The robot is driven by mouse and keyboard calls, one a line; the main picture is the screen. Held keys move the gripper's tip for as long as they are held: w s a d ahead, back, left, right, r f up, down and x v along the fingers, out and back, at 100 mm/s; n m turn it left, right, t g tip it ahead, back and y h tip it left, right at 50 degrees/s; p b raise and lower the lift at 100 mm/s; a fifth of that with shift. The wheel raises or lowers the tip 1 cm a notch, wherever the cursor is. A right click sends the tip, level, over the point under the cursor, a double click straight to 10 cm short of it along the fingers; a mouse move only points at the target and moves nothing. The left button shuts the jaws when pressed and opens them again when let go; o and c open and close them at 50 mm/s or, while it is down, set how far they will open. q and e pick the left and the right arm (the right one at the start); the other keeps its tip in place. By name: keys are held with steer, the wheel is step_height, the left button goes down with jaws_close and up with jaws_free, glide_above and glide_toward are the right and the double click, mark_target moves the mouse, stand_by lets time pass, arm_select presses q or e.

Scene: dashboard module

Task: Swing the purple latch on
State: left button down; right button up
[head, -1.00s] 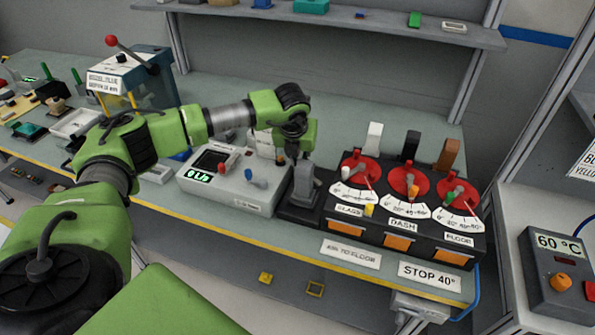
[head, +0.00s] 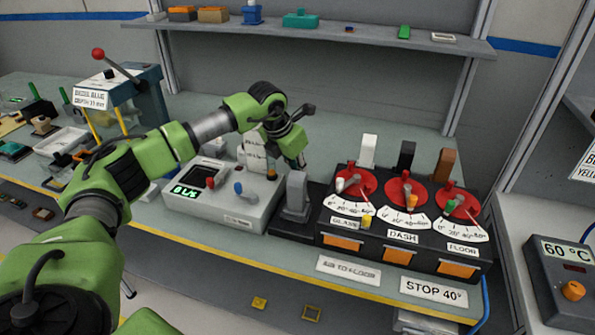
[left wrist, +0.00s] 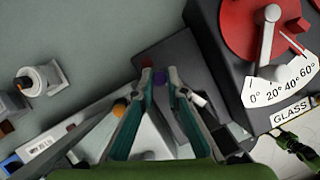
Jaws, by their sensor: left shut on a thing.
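A small purple piece, which looks like the purple latch (left wrist: 160,78), shows between my left fingertips in the left wrist view. My left gripper (left wrist: 160,75) is shut on it, with one finger on each side. In the head view my left gripper (head: 300,162) reaches down behind the grey upright block (head: 296,192), between the grey meter box (head: 225,205) and the black dial module (head: 338,238). The latch cannot be made out in the head view.
The dial module has three red dials, GLASS (head: 354,183), DASH (head: 405,194) and FLOOR (head: 457,203), with white, black and brown blocks behind. A blue press (head: 145,95) stands at the left. A shelf (head: 330,35) runs above. Bench behind the dials is clear.

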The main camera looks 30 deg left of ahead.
stand_by(0.3)
arm_select(q)
steer(key=c, duration=2)
jaws_free()
steer(key=shift+r, duration=0.1)
steer(key=v, duration=1.2)
steer(key=shift+w, duration=0.1)
